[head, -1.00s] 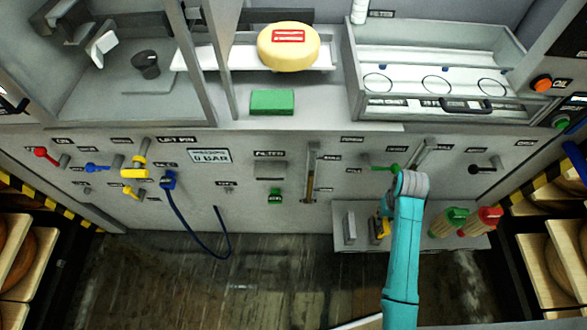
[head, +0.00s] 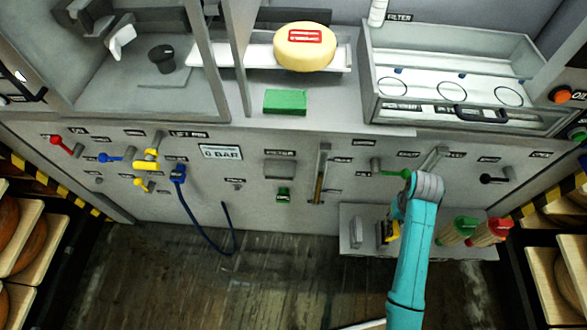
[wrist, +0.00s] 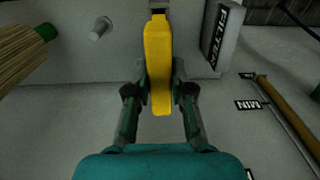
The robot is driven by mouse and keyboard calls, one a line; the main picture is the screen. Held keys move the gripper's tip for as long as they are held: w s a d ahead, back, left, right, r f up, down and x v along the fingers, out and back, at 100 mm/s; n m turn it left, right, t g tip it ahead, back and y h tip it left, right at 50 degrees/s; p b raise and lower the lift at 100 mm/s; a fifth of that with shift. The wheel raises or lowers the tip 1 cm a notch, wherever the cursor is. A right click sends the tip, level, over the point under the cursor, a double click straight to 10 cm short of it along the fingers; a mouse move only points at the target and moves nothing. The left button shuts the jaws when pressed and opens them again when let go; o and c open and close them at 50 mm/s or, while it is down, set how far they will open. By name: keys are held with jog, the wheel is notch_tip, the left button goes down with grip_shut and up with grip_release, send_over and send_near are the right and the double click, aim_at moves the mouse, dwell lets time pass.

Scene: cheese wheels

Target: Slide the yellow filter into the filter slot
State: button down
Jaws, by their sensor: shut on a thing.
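The yellow filter (wrist: 158,65) is a narrow upright-looking bar in the middle of the wrist view. My gripper (wrist: 159,90) is shut on it, with one dark finger on each side. The filter's far end meets a small grey-and-dark piece at the top edge; I cannot tell whether they are joined. In the head view the filter (head: 392,232) is a small yellow patch at the low shelf (head: 350,252), partly hidden by my arm. A grey slot housing (head: 280,169) sits on the panel under a FILTER label. I cannot see into its opening.
A grey block (head: 355,232) stands on the shelf left of the filter; the wrist view shows a block labelled FILTER (wrist: 216,38). Green (head: 458,230) and red (head: 490,232) brushes are right of my arm. A gauge tube (head: 320,175) and green lever (head: 393,173) stick out above.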

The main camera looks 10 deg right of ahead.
jog(key=shift+r, duration=0.1)
jog(key=shift+r, duration=1.4)
